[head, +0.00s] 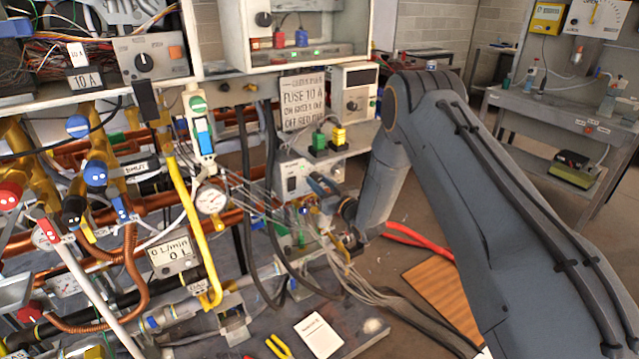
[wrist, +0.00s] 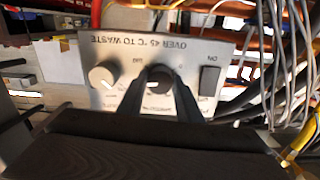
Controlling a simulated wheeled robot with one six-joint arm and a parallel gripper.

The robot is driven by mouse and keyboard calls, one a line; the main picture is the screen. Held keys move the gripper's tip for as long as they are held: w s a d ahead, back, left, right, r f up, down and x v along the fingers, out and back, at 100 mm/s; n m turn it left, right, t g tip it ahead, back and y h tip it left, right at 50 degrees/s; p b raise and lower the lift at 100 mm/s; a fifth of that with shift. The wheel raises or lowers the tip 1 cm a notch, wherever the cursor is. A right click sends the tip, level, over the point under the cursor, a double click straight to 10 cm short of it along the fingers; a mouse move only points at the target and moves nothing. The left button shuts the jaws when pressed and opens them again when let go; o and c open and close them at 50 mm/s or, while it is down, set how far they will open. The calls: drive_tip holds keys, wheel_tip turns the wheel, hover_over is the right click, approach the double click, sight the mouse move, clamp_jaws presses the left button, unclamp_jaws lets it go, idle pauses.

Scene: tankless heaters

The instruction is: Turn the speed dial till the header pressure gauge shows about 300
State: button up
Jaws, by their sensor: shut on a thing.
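A grey metal control box (head: 285,167) stands on the bench, left of my forearm. In the wrist view its front panel (wrist: 125,52) appears upside down, with a pale knob (wrist: 103,76), a dark dial (wrist: 158,86) and a black ON switch (wrist: 210,80). My gripper (wrist: 158,82) is shut on the dark dial, with a finger on each side. The dial's small lettering is too blurred to read. My gripper (head: 318,186) hides the dial in the head view. A round white gauge (head: 211,200) hangs left of the box; its label and reading are too small to tell.
Loose grey cables (head: 345,275) hang below my gripper. A wooden board (head: 445,292) lies on the floor.

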drive_tip(key=shift+m+b, duration=0.4)
drive_tip(key=shift+b, duration=0.05)
drive_tip(key=o, duration=1)
drive_tip(key=shift+o, duration=0.2)
drive_tip(key=shift+s, duration=0.1)
drive_tip(key=b+v, duration=0.1)
drive_tip(key=v, duration=0.6)
drive_tip(key=shift+s+d, duration=0.2)
drive_tip(key=shift+s, duration=0.1)
